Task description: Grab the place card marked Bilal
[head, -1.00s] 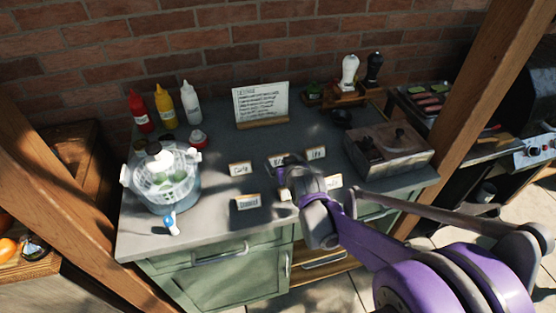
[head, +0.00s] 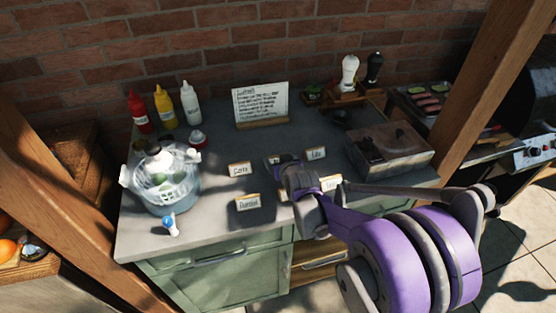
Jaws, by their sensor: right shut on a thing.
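Several small place cards on wooden bases stand on the grey counter (head: 215,225). My right gripper (head: 281,161) is at the back middle of the group, shut on a place card that its fingers mostly cover. That card's name cannot be read now; a second ago its visible letters looked like the start of "Bilal". Around it stand a card at the left (head: 240,169), a card at the back right (head: 316,154), a front left card (head: 248,203) and a right card (head: 331,183) partly behind my wrist. My left gripper is not in view.
A written sign (head: 261,102) stands behind the cards. A grey metal box (head: 388,150) is at the right.

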